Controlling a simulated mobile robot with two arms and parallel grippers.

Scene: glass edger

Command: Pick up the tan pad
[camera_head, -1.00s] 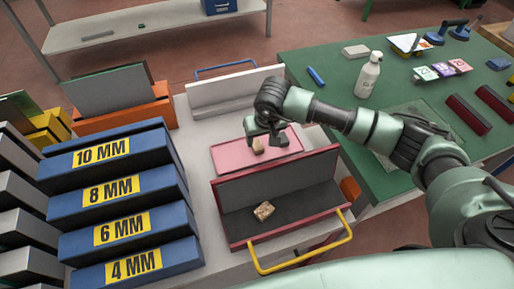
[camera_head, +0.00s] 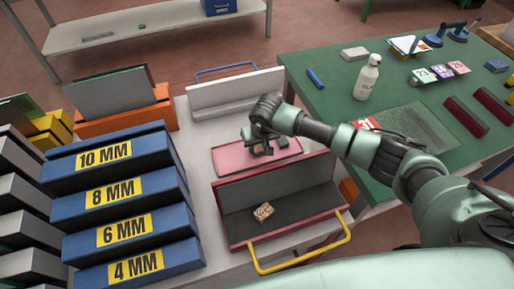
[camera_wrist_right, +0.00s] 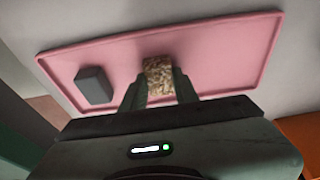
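A tan speckled pad (camera_wrist_right: 158,72) is in the pink tray (camera_wrist_right: 215,50), between the fingers of my right gripper (camera_wrist_right: 160,88) in the right wrist view. The fingers are close along its two sides; I cannot tell whether they press on it. In the head view my right gripper (camera_head: 262,147) is low over the pink tray (camera_head: 228,160) and mostly hides this pad. A second tan speckled pad (camera_head: 263,212) lies in the dark-lined red holder (camera_head: 228,225) in front of the tray. My left gripper is not in view.
A dark grey block (camera_wrist_right: 93,85) lies in the tray beside the pad. A white upright ledge (camera_head: 235,92) stands behind the tray. Blue labelled boxes (camera_head: 112,195) are at the left. A green table (camera_head: 330,100) with a white bottle (camera_head: 369,76) is at the right.

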